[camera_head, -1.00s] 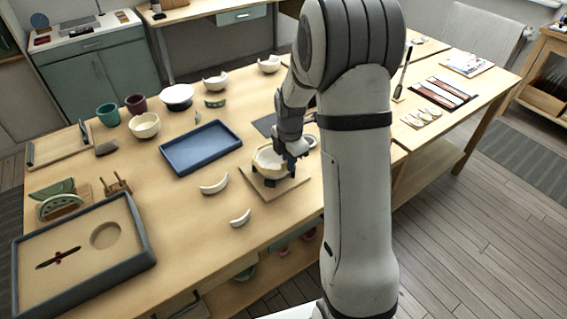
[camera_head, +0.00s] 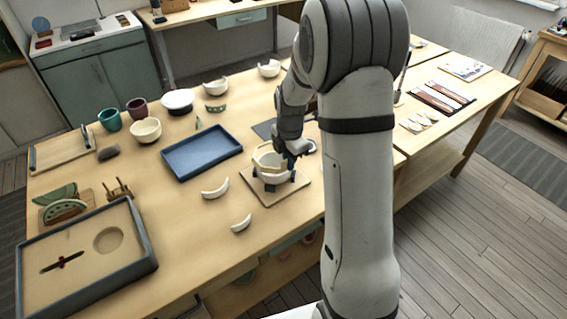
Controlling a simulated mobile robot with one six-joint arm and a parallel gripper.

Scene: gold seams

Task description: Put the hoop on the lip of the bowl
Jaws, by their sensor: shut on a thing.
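The bowl (camera_head: 271,179) is pale and stands on a small wooden board near the middle of the bench. A cream ring-like piece, which looks like the hoop (camera_head: 262,157), is right above the bowl's lip. A darker gap shows between part of it and the bowl. My gripper (camera_head: 291,160) is at the right side of the hoop and appears shut on it. My wrist and fingers hide the right side of the hoop and part of the lip, so I cannot tell whether the two touch.
The wooden board (camera_head: 268,197) lies under the bowl. A blue tray (camera_head: 202,152) is to its left. A sand-filled tray (camera_head: 83,262) is at the front left. Cups and bowls (camera_head: 145,130) stand at the back left.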

